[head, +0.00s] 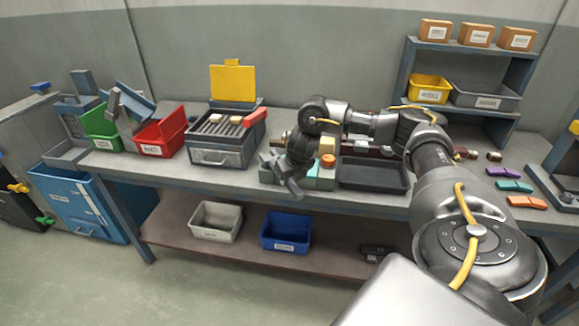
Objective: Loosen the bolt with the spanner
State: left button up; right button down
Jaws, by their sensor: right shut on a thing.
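My right gripper (289,178) reaches over the bench to a small fixture (266,172) left of the dark tray. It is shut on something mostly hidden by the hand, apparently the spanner. A dark grey bar end shows just below the hand, but I cannot tell whether it is spanner or finger. My left gripper is not in view.
An empty dark tray (372,186) lies right of the fixture. A grey drawer unit with a grill top (220,157), a red bin (160,137) and a green bin (97,127) stand left. A shelf (470,49) stands behind right. Coloured blocks (512,186) lie at the right.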

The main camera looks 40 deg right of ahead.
jog(key=shift+w+r, duration=0.1)
jog(key=shift+r, duration=0.15)
jog(key=shift+d+r+p, duration=0.1)
jog(key=shift+r+p, duration=0.5)
jog(key=shift+p, duration=0.2)
jog(key=shift+r+p, duration=2.05)
jog(key=shift+r, duration=0.15)
jog(key=shift+f, duration=0.1)
